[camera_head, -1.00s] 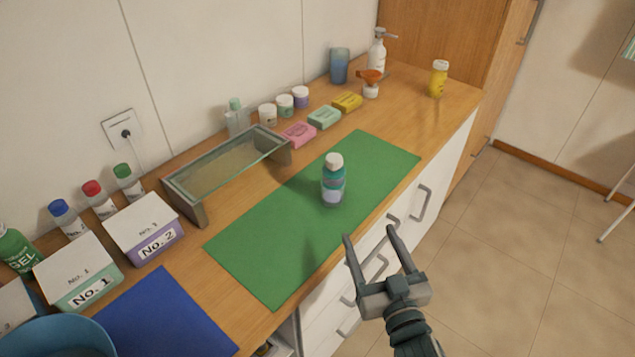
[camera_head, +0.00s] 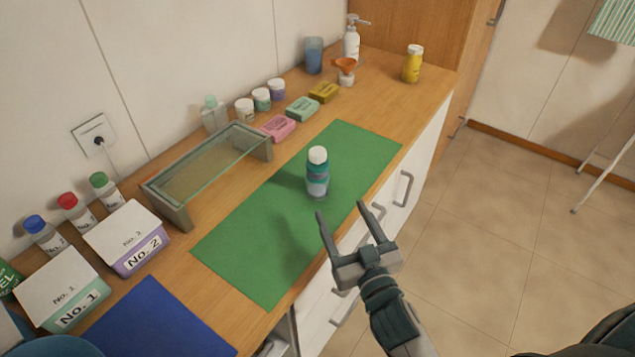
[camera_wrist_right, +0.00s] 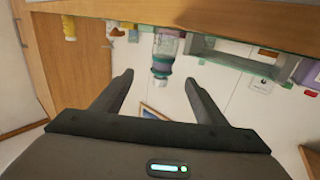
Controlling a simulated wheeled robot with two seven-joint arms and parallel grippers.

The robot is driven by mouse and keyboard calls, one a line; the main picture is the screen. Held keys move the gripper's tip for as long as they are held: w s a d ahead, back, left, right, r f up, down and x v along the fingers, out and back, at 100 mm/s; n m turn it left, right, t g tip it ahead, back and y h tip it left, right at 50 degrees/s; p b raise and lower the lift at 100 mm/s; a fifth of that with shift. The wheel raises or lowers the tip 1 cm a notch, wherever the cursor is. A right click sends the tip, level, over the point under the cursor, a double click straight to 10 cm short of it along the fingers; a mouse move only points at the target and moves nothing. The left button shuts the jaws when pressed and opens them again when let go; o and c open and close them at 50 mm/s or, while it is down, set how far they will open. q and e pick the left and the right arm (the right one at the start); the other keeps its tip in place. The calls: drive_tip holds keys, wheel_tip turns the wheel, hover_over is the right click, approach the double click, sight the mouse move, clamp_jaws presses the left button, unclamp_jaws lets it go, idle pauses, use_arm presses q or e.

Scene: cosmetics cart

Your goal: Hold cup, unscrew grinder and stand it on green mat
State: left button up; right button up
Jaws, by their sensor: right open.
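A small upright bottle-like stack (camera_head: 318,174) stands on the green mat (camera_head: 250,240), near its right front edge. It has a white top, a teal middle and a pale translucent lilac lower part; I cannot tell where the grinder ends and the cup begins. My right gripper (camera_head: 341,209) is open and empty, in front of the stack and apart from it, by the counter's front edge. In the right wrist view the stack (camera_wrist_right: 165,45) shows beyond and between the open fingers. My left gripper is not in view.
A glass-topped stand (camera_head: 210,165) stands behind the mat. Soap bars (camera_head: 302,109) and small jars lie farther back. Boxes No. 1 (camera_head: 62,290) and No. 2 (camera_head: 128,238) and a blue mat (camera_head: 155,325) are at left. Drawer handles (camera_head: 405,188) jut out below the counter edge.

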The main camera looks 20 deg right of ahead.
sight(321, 178)
drive_tip(key=w+p, duration=0.1)
drive_tip(key=w, duration=0.3)
drive_tip(key=w+p, duration=0.1)
drive_tip(key=w, duration=0.3)
drive_tip(key=shift+w+a+r+p, duration=0.15)
drive_tip(key=shift+w+p, duration=0.25)
drive_tip(key=shift+w, duration=0.45)
drive_tip(key=shift+w+a+r+p, duration=0.1)
drive_tip(key=shift+w+r+p, duration=0.05)
drive_tip(key=shift+w+p, duration=0.3)
drive_tip(key=w, duration=0.1)
drive_tip(key=w+p, duration=0.2)
drive_tip(key=shift+w+a+r, duration=0.15)
drive_tip(key=shift+w+a, duration=0.2)
drive_tip(key=shift+w, duration=0.3)
drive_tip(key=shift+c, duration=0.2)
